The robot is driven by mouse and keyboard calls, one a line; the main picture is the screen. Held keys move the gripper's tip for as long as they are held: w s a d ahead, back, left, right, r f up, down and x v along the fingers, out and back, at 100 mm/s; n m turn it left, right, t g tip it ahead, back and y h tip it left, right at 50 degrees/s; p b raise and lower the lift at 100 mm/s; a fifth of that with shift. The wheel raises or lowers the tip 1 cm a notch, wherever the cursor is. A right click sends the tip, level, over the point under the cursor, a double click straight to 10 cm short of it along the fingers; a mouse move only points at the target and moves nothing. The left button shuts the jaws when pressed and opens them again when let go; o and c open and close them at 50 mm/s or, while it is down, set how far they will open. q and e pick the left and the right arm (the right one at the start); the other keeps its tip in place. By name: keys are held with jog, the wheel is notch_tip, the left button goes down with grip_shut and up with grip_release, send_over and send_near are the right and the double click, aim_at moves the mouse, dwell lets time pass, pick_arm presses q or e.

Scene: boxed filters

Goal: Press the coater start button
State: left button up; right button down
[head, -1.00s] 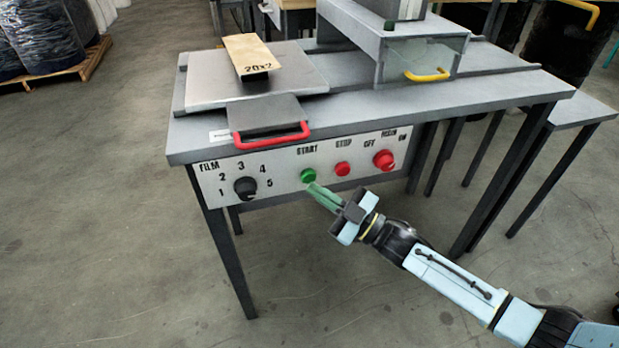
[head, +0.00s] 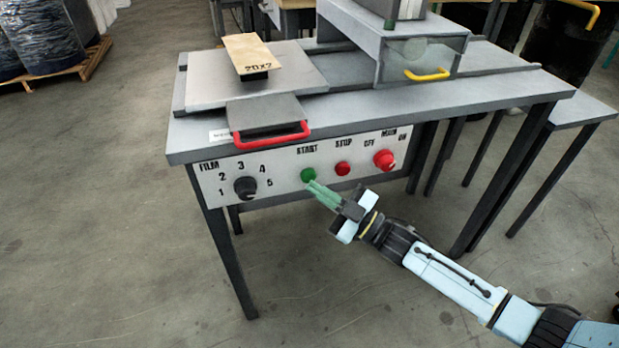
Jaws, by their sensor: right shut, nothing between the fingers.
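The green start button (head: 308,174) sits on the white control panel (head: 281,186) at the front of the coater table, under the word START. My right gripper (head: 311,186) is shut and empty. Its green fingertips are just below the start button and seem very close to it; I cannot tell whether they touch. The red stop button (head: 342,169) is just to the right of the start button. My left gripper is not in view.
The panel also carries a black film knob (head: 245,188) and a red main switch (head: 384,160). Above it, a red handle (head: 272,134) sticks out at the table (head: 190,142) edge. A box with a yellow handle (head: 428,75) stands on top. Floor in front is clear.

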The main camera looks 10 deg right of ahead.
jog(key=shift+w, duration=0.25)
jog(key=shift+w+b, duration=0.3)
jog(key=shift+w, duration=0.25)
dwell(0.6)
jog(key=shift+s, duration=0.1)
jog(key=shift+s+p, duration=0.65)
jog(key=shift+s, duration=0.2)
jog(key=shift+s+d+p, duration=0.1)
jog(key=shift+s+p, duration=1.4)
jog(key=shift+s, duration=1)
